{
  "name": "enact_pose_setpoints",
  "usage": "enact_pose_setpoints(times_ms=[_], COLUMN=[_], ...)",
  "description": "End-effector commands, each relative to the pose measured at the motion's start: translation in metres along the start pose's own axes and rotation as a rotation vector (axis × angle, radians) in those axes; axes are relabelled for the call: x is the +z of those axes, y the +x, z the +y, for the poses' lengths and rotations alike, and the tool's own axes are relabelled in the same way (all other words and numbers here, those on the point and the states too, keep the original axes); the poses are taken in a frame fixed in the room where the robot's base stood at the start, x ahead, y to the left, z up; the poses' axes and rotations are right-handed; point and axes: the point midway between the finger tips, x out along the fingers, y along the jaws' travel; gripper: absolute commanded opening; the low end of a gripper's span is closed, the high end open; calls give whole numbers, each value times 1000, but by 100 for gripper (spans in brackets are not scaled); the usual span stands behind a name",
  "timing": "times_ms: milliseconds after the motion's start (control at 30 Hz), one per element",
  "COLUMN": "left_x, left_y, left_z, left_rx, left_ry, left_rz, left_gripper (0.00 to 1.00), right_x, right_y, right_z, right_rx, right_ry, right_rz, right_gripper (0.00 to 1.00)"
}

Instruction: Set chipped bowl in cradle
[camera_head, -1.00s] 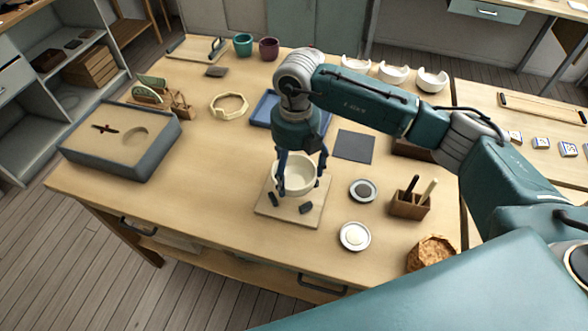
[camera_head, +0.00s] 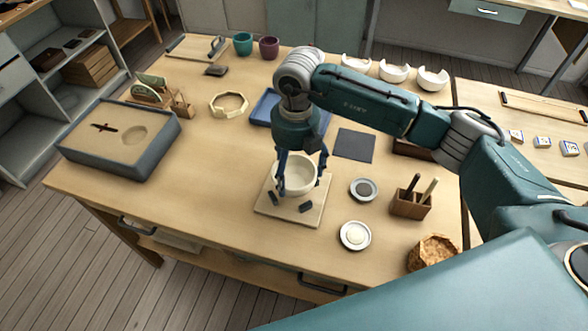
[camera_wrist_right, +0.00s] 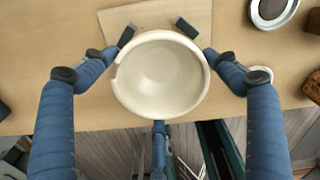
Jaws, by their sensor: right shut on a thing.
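The cream bowl (camera_head: 296,176) is upright between the fingers of my right gripper (camera_head: 300,180), which is shut on it. In the right wrist view the bowl (camera_wrist_right: 160,78) has blue fingers on both sides and another finger (camera_wrist_right: 159,150) at its lower edge. Its rim looks uneven at the left. The bowl is over a pale square board (camera_head: 291,215) with dark blocks (camera_head: 306,207), which appears to be the cradle. I cannot tell whether the bowl touches the board. My left gripper is not in view.
A dark mat (camera_head: 355,146) and a blue tray (camera_head: 263,108) lie behind. A sand box (camera_head: 150,158) is at the left. The table's front left is clear.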

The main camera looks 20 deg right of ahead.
Motion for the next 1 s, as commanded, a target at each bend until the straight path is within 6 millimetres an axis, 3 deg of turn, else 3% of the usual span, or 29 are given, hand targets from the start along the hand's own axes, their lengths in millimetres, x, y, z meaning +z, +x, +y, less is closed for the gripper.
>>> enact_pose_setpoints(times_ms=[1000], left_x=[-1], left_y=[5], left_z=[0], left_rx=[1], left_ry=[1], left_rz=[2], left_gripper=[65], right_x=[0], right_y=[3], right_z=[0], right_rx=[1], right_ry=[0], right_rz=[-1], right_gripper=[64])
